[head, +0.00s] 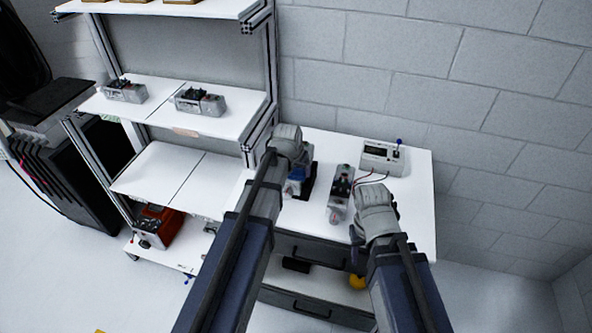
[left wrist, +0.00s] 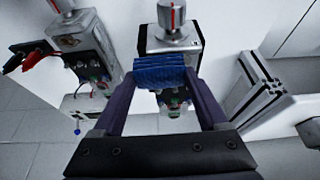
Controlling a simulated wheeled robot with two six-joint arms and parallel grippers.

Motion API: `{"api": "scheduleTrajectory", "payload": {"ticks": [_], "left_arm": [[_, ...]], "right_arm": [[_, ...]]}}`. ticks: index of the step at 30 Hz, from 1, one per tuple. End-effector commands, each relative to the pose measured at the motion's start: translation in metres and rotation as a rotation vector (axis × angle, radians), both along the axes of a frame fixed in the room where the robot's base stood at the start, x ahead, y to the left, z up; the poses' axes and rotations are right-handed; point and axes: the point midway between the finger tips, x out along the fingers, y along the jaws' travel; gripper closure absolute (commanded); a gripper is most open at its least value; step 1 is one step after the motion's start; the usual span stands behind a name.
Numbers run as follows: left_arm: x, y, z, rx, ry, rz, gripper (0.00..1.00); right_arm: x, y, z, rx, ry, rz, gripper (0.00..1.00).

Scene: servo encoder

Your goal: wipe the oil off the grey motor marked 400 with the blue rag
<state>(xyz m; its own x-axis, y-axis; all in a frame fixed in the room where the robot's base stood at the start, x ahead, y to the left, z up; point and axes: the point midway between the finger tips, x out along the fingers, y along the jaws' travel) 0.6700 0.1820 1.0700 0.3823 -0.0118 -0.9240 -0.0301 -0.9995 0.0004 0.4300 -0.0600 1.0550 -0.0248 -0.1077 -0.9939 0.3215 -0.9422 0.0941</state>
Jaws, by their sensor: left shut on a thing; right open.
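My left gripper (left wrist: 160,74) is shut on the folded blue rag (left wrist: 160,68). The rag lies across a grey motor (left wrist: 171,38) with a red-marked knob, seen in the left wrist view; I cannot tell whether it touches. In the head view my left gripper (head: 290,155) hides most of this motor on the white worktop. A second grey motor (head: 341,192) stands to its right and shows in the left wrist view (left wrist: 82,38). My right gripper (head: 362,232) is open beside that second motor. The 400 marking and any oil are not readable.
A meter box (head: 383,157) with wires stands at the back right of the worktop (head: 418,190). A shelf rack (head: 180,120) at left holds more motors (head: 200,101) and a red unit (head: 158,226). Dark drawers (head: 310,305) are below. The wall is close behind.

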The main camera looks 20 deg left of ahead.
Motion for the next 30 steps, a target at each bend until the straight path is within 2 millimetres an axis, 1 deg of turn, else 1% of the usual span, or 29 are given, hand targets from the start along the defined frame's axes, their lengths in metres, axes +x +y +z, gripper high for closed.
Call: {"api": "scheduleTrajectory", "payload": {"ticks": [19, 22, 30], "left_arm": [[0.000, 0.000, 0.059, 0.000, 0.000, 0.000, 0.85], [0.000, 0.000, 0.061, 0.000, 0.000, 0.000, 0.85], [0.000, 0.000, 0.060, 0.000, 0.000, 0.000, 0.85]], "right_arm": [[0.000, 0.000, 0.059, 0.000, 0.000, 0.000, 0.50], [0.000, 0.000, 0.061, 0.000, 0.000, 0.000, 0.50], [0.000, 0.000, 0.060, 0.000, 0.000, 0.000, 0.50]]}}
